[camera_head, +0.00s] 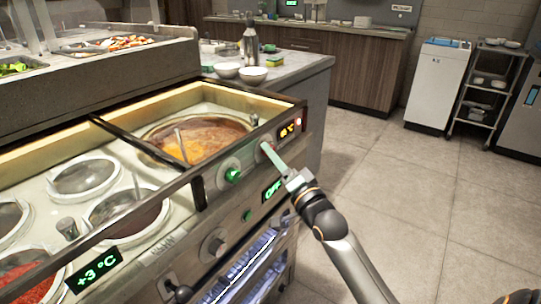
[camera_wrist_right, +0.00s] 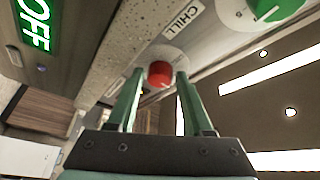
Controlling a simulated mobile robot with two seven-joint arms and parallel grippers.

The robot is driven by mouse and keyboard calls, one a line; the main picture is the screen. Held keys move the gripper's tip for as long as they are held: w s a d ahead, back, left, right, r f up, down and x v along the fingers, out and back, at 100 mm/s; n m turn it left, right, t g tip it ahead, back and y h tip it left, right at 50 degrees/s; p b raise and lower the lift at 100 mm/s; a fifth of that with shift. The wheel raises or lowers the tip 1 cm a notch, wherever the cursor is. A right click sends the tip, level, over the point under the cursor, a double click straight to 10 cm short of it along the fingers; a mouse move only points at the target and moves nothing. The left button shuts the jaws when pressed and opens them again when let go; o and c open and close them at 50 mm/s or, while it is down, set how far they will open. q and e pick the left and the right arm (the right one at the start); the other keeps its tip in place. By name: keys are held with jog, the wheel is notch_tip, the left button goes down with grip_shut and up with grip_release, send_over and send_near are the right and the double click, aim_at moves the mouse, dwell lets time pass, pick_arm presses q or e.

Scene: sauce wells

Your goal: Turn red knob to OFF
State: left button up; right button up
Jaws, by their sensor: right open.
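The red knob (camera_wrist_right: 160,74) sits on a pale round base on the counter's front panel, beside a CHILL label. In the wrist view it lies between the tips of my right gripper (camera_wrist_right: 160,80), whose two green fingers are apart; I cannot tell whether either touches it. In the head view my right gripper (camera_head: 268,150) reaches the panel from the lower right and mostly hides the red knob. A green OFF display (camera_head: 271,188) glows below; it also shows in the wrist view (camera_wrist_right: 36,22). My left gripper is not in view.
A green knob (camera_head: 232,174) is left of my gripper on the same panel. An orange temperature display (camera_head: 287,131) is just above right. The tiled floor (camera_head: 400,190) at right is clear.

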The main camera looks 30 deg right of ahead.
jog(key=shift+c, duration=0.3)
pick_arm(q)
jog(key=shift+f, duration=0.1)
pick_arm(e)
grip_shut()
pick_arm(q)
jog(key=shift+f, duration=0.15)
pick_arm(e)
jog(key=shift+n, duration=0.3)
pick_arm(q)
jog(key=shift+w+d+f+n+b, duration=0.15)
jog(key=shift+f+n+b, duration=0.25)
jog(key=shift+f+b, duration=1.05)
pick_arm(e)
jog(key=shift+w+d+f+n+g+y, duration=0.1)
jog(key=shift+d+n+y, duration=0.15)
jog(key=shift+n+y, duration=2.65)
jog(key=shift+w+d+n+g+y, duration=0.15)
jog(key=shift+n+y, duration=1)
jog(key=shift+n, duration=3.5)
jog(key=shift+d+f+n+g+y, duration=0.1)
jog(key=shift+d+n+y, duration=0.2)
jog(key=shift+n+y, duration=2.6)
jog(key=shift+r+n+h, duration=0.1)
jog(key=shift+n+h, duration=0.55)
jog(key=shift+n, duration=0.4)
